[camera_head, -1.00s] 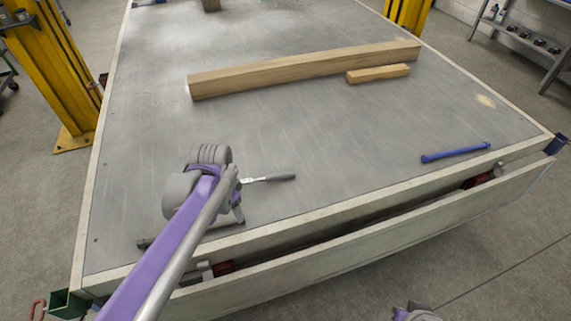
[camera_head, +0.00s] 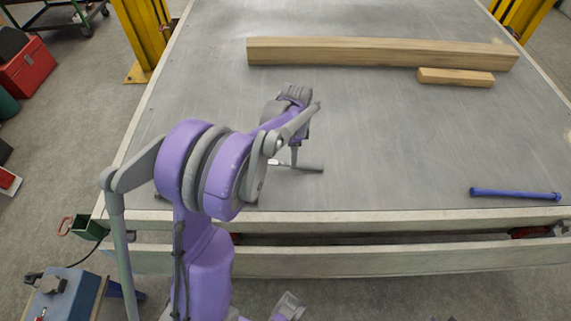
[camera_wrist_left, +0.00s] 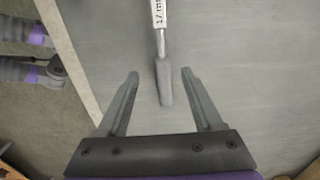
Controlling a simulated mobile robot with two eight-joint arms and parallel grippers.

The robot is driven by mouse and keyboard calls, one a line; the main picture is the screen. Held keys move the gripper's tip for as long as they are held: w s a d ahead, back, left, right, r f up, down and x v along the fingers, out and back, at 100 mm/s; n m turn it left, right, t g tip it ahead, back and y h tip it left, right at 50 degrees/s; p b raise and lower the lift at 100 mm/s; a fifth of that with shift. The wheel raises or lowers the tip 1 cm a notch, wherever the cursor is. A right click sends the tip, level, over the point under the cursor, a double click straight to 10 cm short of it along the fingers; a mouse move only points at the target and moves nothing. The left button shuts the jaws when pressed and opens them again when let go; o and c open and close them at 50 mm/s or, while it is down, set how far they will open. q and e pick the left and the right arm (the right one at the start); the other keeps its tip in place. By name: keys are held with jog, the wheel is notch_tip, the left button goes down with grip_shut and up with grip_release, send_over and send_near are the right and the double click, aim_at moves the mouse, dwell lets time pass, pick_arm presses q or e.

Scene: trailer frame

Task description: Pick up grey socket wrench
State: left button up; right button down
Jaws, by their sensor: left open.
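The grey socket wrench (camera_head: 308,168) lies flat on the trailer bed, its grey handle pointing right in the head view. In the left wrist view its handle (camera_wrist_left: 165,84) points down the picture between the two fingers, and a white label marked 17 mm shows above it. My left gripper (camera_head: 294,161) is open and points down over the wrench; in the wrist view its fingertips (camera_wrist_left: 159,75) stand on either side of the handle. I cannot tell how far they are above the bed. The wrench's other end is partly hidden by my arm.
A long wooden beam (camera_head: 380,53) and a short block (camera_head: 456,77) lie farther back on the bed (camera_head: 400,130). A blue bar (camera_head: 515,194) lies near the front right. A dark tool is mostly hidden behind my left arm. The bed's middle is clear.

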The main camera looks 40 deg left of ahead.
aim_at(287, 164)
pick_arm(q)
jog(key=f, duration=0.5)
jog(key=shift+w+a+f, duration=0.1)
jog(key=shift+w+f, duration=0.15)
jog(key=shift+f, duration=0.1)
grip_shut()
dwell(1.2)
